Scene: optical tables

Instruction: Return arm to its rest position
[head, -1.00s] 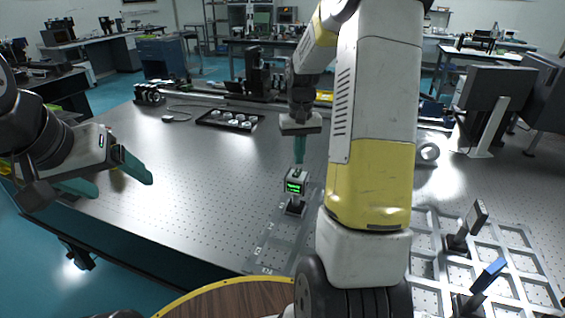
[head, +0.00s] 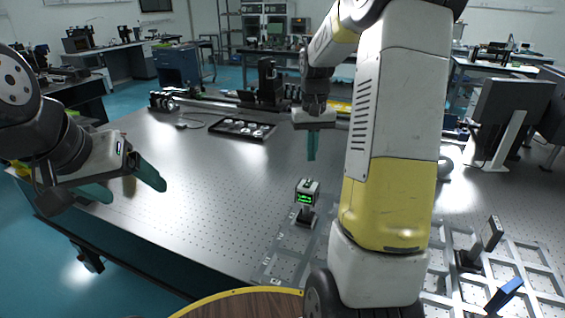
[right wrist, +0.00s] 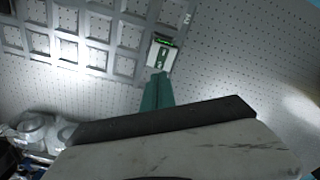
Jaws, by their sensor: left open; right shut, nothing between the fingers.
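My right gripper (head: 312,146) points down with its green fingers shut and empty. It hangs above the optical table (head: 215,170), behind and above a small device with a green lit display (head: 306,196), with a gap between them. The device stands upright on a dark base at the edge of the grey grid frame. In the right wrist view my shut fingers (right wrist: 158,92) show just below the device (right wrist: 162,56) in the picture. My left gripper (head: 128,184) is open and empty at the left, over the table's near left edge. My right arm hides part of the table.
A black tray of round parts (head: 243,129) lies further back. A grey grid frame (head: 520,262) at the right holds a dark mount (head: 468,259) and a blue-topped mount (head: 503,295). A monitor (head: 510,108) stands at the right. The table's left middle is clear.

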